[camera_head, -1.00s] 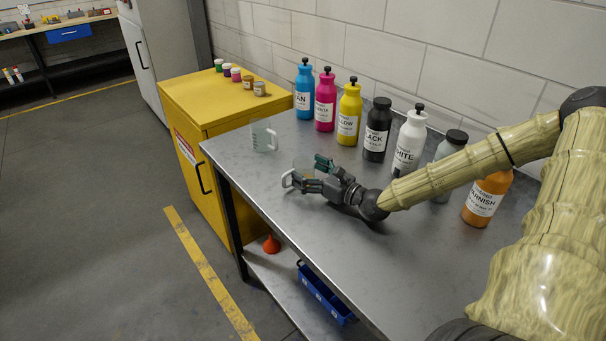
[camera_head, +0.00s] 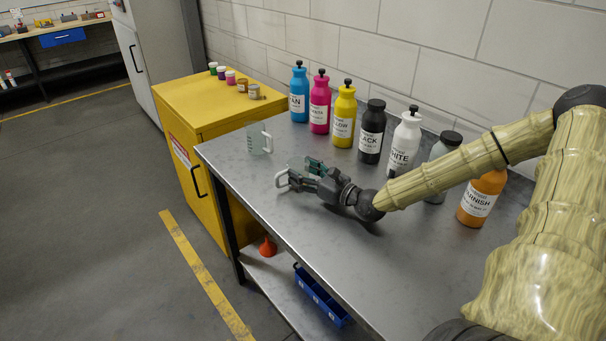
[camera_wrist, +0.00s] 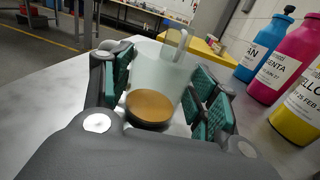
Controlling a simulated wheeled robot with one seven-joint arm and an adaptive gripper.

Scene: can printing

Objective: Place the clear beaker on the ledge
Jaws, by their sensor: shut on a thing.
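My gripper (camera_head: 306,174) is low over the metal bench, pointing left in the head view. A second clear beaker (camera_head: 258,140) with a handle stands on the bench near the yellow cabinet. I cannot tell which surface is the ledge.
Several labelled bottles (camera_head: 371,132) line the bench's wall side. A yellow cabinet (camera_head: 205,100) with small jars on top adjoins the bench's far end. A lower shelf holds an orange funnel (camera_head: 267,247) and a blue bin (camera_head: 322,298).

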